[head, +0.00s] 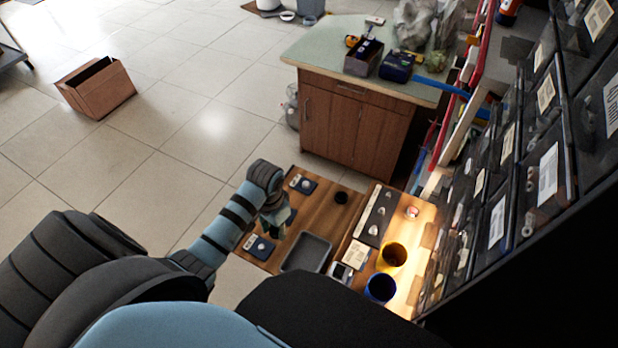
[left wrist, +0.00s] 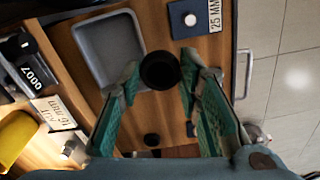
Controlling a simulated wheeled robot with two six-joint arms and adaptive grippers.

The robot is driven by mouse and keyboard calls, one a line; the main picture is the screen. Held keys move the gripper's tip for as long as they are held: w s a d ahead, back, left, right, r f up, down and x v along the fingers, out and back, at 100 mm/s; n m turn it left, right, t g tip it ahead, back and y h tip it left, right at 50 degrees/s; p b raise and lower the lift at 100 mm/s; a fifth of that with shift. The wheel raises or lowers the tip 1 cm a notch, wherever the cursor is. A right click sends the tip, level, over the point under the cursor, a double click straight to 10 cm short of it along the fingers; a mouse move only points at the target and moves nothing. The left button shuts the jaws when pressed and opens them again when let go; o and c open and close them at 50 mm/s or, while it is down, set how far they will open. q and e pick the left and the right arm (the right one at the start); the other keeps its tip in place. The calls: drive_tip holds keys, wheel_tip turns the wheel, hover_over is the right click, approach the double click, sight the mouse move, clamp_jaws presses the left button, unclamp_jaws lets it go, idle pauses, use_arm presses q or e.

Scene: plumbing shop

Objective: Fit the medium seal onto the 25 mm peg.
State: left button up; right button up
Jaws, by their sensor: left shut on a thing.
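My left gripper (head: 272,222) is shut on a black ring-shaped seal (left wrist: 160,71), which sits between the green fingers in the left wrist view. It appears held above the wooden board. The 25 mm peg (left wrist: 190,20) is a pale round stub on a dark blue plate labelled 25 MM, beyond the seal at the top right of the wrist view. In the head view that plate (head: 261,248) lies at the board's near left. Another black seal (head: 341,197) lies loose on the board. My right gripper is not in view.
A grey tray (head: 326,246) lies right beside the 25 mm plate. Another peg plate (head: 303,184) is at the board's far end; one more is partly hidden by my gripper. A yellow cup (head: 392,254) and blue cup (head: 380,288) stand at the right, before the bin rack (head: 497,213).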

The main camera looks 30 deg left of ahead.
sight(261, 246)
use_arm(q)
drive_tip(key=a+f+n, duration=0.1)
drive_tip(key=s+a+f+n+p, duration=0.1)
drive_tip(key=a+f, duration=0.1)
drive_tip(key=s+a+f+n+p, duration=0.1)
drive_tip(key=a+f, duration=0.1)
drive_tip(key=shift+s+a+f, duration=0.1)
drive_tip(key=shift+s+f, duration=0.05)
drive_tip(key=shift+s, duration=0.1)
drive_tip(key=shift+w+f+n, duration=0.1)
drive_tip(key=shift+w+n, duration=0.15)
drive_tip(key=shift+n, duration=0.05)
drive_tip(key=shift+f+b, duration=0.3)
drive_tip(key=shift+b, duration=0.15)
wheel_tip(261, 246, down, 5)
drive_tip(key=b, duration=0.5)
drive_tip(key=shift+f+b, duration=0.1)
drive_tip(key=shift+b, duration=0.3)
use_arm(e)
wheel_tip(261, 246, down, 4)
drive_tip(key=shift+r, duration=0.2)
